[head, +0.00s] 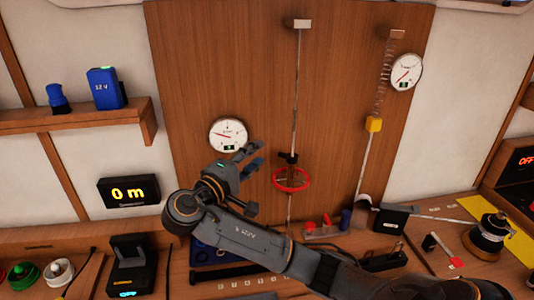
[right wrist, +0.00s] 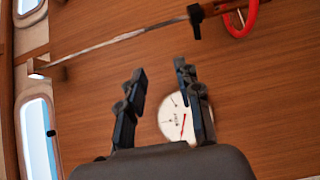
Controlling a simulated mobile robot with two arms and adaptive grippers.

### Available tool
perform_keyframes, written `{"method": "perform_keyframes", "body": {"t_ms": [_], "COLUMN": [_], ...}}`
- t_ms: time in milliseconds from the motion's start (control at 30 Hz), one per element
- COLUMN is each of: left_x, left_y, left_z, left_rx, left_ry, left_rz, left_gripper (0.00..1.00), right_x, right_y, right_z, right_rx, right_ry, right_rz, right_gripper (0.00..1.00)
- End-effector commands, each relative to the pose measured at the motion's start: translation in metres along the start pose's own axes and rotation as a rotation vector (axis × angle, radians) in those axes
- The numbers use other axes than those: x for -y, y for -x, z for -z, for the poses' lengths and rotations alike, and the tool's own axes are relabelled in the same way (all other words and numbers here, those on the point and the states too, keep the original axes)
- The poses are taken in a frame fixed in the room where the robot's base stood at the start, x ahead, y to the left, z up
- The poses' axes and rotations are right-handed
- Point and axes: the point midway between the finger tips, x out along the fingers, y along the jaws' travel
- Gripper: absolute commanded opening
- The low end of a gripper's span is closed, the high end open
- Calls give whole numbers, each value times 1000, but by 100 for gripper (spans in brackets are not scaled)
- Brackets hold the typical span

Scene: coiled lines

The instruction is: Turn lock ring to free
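A red ring (head: 291,179), which looks like the lock ring, sits around a thin vertical rod (head: 295,90) in front of the wooden panel. A black clamp piece (head: 288,158) is on the rod just above it. In the right wrist view, part of the red ring (right wrist: 241,20) shows at the top right. My right gripper (head: 253,157) is just left of the ring, apart from it. Its fingers (right wrist: 160,72) are spread and empty, with the panel behind. I cannot tell the ring's turn position. My left gripper is not in view.
A round gauge (head: 228,135) is on the panel behind my right gripper.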

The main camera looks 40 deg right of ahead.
Motion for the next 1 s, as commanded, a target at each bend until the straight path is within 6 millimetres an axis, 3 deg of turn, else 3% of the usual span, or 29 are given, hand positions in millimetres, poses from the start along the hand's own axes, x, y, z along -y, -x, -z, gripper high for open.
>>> {"method": "perform_keyframes", "body": {"t_ms": [33, 167, 400, 567, 767, 1000], "left_x": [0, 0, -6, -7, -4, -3], "left_y": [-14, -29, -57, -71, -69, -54], "left_z": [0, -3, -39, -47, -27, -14], "left_rx": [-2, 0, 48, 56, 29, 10], "left_ry": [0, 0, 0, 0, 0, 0], "left_rz": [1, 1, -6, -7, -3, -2], "left_gripper": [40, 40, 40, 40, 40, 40], "right_x": [14, 30, 60, 74, 73, 70], "right_y": [0, 0, 0, 0, -9, -52], "right_z": [0, 0, 0, 0, 0, -1], "right_rx": [0, 0, -1, -1, 1, 5], "right_ry": [0, 0, 0, 0, 2, 5], "right_rz": [0, 1, 1, 1, -2, -2], "right_gripper": [34, 34, 34, 34, 34, 34]}}
